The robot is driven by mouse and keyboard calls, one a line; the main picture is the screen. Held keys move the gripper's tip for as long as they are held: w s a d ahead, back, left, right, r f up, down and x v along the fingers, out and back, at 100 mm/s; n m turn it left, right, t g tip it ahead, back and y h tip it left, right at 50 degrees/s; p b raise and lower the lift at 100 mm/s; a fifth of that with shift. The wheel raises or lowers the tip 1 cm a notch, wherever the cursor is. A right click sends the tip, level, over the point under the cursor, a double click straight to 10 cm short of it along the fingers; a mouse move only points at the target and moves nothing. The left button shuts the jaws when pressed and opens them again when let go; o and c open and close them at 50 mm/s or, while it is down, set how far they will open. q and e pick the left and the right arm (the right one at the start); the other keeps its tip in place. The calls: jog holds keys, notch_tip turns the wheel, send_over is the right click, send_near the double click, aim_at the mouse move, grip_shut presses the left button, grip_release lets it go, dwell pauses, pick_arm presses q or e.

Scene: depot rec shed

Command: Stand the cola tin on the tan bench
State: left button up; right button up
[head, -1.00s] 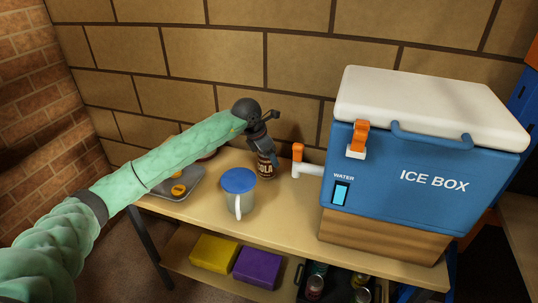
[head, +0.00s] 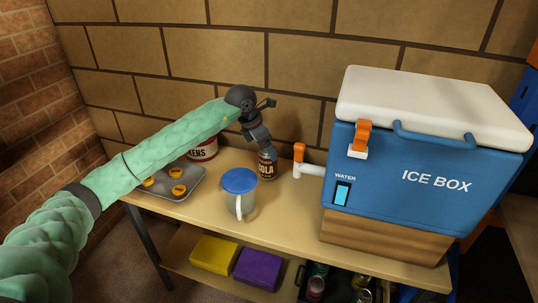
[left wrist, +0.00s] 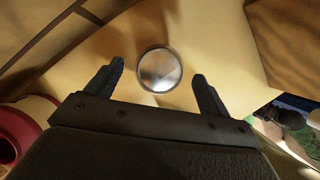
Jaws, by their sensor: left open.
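The cola tin (head: 267,170) is brown with pale lettering and stands upright on the tan bench (head: 205,215), near the wall and behind the mug. My left gripper (head: 265,149) is open, directly above the tin, pointing down. The left wrist view shows the tin's round silver top (left wrist: 160,70) between the two spread fingers, with a gap on each side. The tin's upper part is partly hidden by the gripper in the head view.
A blue-lidded mug (head: 239,195) stands in front of the tin. The blue ice box (head: 400,165), with its spout (head: 308,170), is to the right. A tray (head: 168,192) with orange discs and a red-and-white tub (head: 203,149) are left. Yellow (head: 214,254) and purple (head: 258,269) blocks lie below.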

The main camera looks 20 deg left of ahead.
pick_arm(q)
jog(key=v, duration=0.7)
jog(key=shift+r+b, duration=0.15)
jog(key=shift+b, duration=0.15)
pick_arm(e)
jog(key=f, duration=0.4)
jog(key=shift+s+f, duration=0.2)
jog(key=shift+s, duration=0.2)
jog(key=shift+w+r, duration=0.1)
